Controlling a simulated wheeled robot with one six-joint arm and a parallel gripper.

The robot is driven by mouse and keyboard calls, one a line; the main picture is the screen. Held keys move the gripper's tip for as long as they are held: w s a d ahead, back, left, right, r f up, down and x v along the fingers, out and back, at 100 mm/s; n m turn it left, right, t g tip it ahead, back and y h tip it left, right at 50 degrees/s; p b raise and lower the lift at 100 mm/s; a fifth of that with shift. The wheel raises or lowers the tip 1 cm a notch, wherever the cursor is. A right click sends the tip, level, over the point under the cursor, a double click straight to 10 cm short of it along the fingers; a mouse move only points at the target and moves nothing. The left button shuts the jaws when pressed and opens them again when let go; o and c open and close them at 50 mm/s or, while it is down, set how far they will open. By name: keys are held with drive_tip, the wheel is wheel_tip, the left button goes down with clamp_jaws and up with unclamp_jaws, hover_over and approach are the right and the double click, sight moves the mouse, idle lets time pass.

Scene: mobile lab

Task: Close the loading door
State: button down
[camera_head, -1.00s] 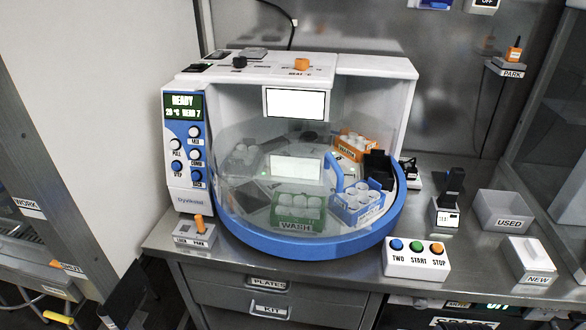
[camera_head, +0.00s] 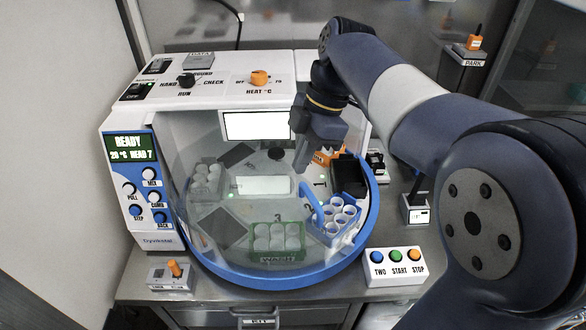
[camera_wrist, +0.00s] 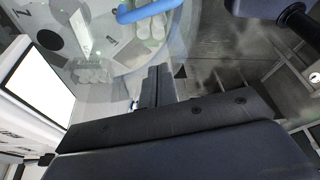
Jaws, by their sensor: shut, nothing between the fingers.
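The loading door (camera_head: 205,190) is a clear curved panel on the front of the white and blue machine. It covers the left and middle of the drum. The right side is open, leaving a blue rack (camera_head: 338,218) uncovered. The door's blue handle (camera_head: 313,201) stands near its right edge and also shows at the top of the wrist view (camera_wrist: 148,11). My gripper (camera_head: 301,166) points down, above and slightly left of the handle, apart from it. It is shut and empty; its narrow dark fingers (camera_wrist: 153,88) show in the wrist view.
A green WASH rack (camera_head: 278,240) sits behind the door; an orange rack (camera_head: 326,155) and a black block (camera_head: 349,175) are at the right. A button box (camera_head: 394,266) stands at front right. The machine's white screen (camera_head: 256,125) is close to my gripper.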

hover_over(304, 210)
drive_tip(key=s+a, duration=0.2)
drive_tip(key=a, duration=0.2)
drive_tip(key=f, duration=0.9)
drive_tip(key=shift+w+p, duration=0.2)
drive_tip(key=shift+p, duration=0.1)
drive_tip(key=d, duration=0.1)
drive_tip(key=w+d+p, duration=0.1)
drive_tip(key=d, duration=0.1)
drive_tip(key=shift+w+d, duration=0.2)
drive_tip(key=shift+d, duration=0.25)
drive_tip(key=shift+d, duration=0.1)
